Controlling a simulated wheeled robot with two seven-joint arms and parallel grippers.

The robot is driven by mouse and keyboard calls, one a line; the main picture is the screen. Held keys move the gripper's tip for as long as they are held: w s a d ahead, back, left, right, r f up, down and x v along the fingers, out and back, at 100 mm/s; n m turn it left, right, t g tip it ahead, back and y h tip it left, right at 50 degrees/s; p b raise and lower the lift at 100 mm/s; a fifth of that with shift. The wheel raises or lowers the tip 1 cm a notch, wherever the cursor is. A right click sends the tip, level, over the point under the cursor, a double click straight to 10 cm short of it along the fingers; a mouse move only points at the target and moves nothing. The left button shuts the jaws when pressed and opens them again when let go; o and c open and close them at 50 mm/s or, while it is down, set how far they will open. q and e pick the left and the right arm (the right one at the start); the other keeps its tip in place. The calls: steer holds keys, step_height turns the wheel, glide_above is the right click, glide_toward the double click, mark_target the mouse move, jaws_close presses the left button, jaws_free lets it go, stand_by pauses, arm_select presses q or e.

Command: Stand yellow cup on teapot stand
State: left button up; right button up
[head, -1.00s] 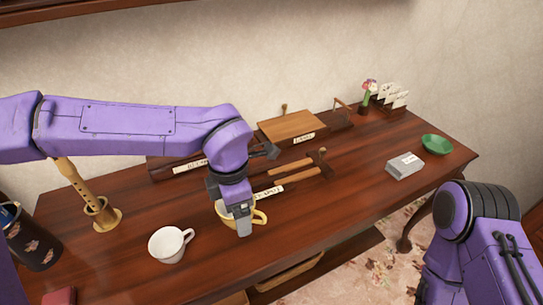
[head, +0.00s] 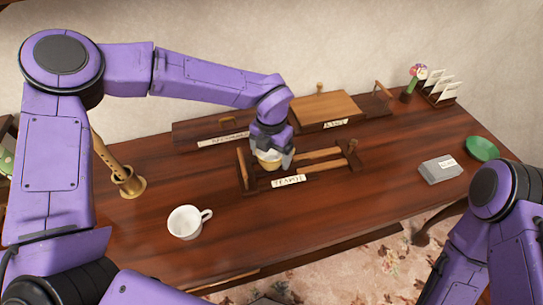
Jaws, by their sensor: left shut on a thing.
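The yellow cup (head: 268,160) is in my left gripper (head: 274,154), which is shut on it. Most of the cup is hidden behind the fingers; it looks upright. The cup is over the left part of the teapot stand (head: 324,171), a wooden frame of rails and upright end pieces labelled TEAPOT. I cannot tell whether the cup touches the stand. My right arm is at the lower right, with its gripper out of view.
A white cup (head: 185,222) stands at the front left. A brass holder (head: 129,184) with a wooden recorder is at left. Other labelled stands line the back. A grey box (head: 438,170) and green bowl (head: 482,149) are at right. The front middle table is clear.

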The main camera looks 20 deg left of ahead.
arm_select(q)
steer(key=shift+w+a+f, duration=0.1)
steer(key=shift+w+f, duration=0.1)
steer(key=shift+f, duration=0.05)
steer(key=f, duration=0.4)
steer(key=shift+w+a, duration=0.1)
steer(key=shift+w, duration=0.25)
steer(key=shift+s+f, duration=0.1)
steer(key=o, duration=0.9)
step_height(320, 180, up, 12)
steer(key=shift+r+b, duration=0.2)
steer(key=shift+b, duration=0.15)
